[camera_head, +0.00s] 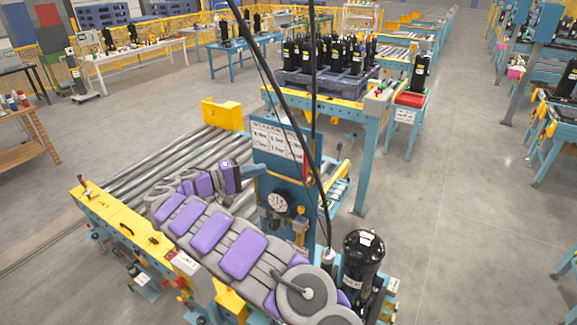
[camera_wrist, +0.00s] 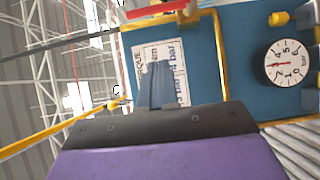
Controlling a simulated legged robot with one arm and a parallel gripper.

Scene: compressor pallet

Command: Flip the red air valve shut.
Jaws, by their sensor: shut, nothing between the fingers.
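The red valve handle (camera_head: 305,166) stands upright at the right edge of the blue panel (camera_head: 272,172). In the wrist view, the red handle (camera_wrist: 157,8) lies along the top edge, partly cut off. A brass-coloured fitting (camera_wrist: 187,14) is at its right end. My gripper (camera_head: 262,171) is in front of the panel, to the left of the handle and apart from it. In the wrist view, my gripper (camera_wrist: 156,72) has its blue fingers together with nothing between them, over the white label sheet (camera_wrist: 143,58).
A round pressure gauge (camera_head: 274,203) is low on the panel; it also shows in the wrist view (camera_wrist: 287,63). Black cables (camera_head: 290,100) hang across the panel. A black compressor (camera_head: 363,262) stands at front right. A roller conveyor (camera_head: 150,165) runs behind my arm.

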